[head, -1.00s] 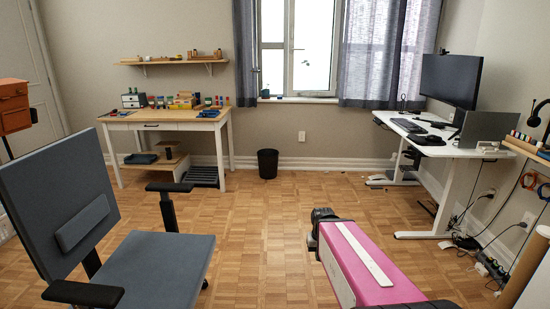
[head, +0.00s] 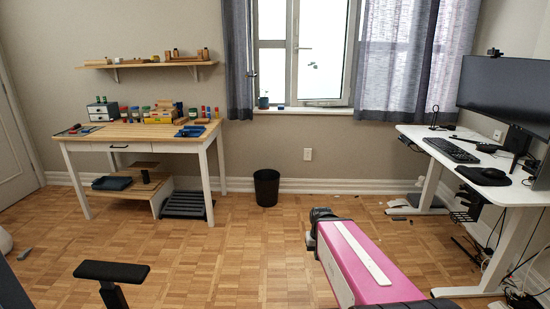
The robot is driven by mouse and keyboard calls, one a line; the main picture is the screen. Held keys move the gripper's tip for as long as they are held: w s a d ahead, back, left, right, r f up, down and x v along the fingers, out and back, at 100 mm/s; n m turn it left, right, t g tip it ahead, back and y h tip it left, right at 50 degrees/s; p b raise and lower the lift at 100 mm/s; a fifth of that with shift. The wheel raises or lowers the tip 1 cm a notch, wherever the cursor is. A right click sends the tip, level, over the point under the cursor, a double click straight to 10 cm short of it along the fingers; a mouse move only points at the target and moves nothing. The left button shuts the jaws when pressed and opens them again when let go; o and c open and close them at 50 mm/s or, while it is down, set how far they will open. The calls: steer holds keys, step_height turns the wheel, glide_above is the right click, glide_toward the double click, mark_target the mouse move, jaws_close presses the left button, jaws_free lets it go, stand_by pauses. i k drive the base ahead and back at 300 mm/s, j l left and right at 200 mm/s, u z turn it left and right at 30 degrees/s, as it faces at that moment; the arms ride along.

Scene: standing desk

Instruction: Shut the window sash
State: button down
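The window (head: 292,50) is in the far wall at the top of the head view, its top cut off by the frame. The sash looks slightly ajar, but I cannot tell how far from here. Part of my pink arm shows at the bottom, well short of the window. No gripper fingers can be made out.
Grey curtains (head: 238,60) hang at both sides of the window. A blue cup (head: 263,102) stands on the sill (head: 300,110). A workbench (head: 130,135) is left, a black bin (head: 266,188) below the window, a white desk (head: 450,150) right. An armrest (head: 111,272) is near left. The middle floor is clear.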

mark_target(351, 17)
steer(key=i, duration=1.15)
steer(key=i+j+z, duration=0.1)
steer(key=i, duration=1.05)
steer(key=i+j, duration=0.1)
steer(key=i, duration=1)
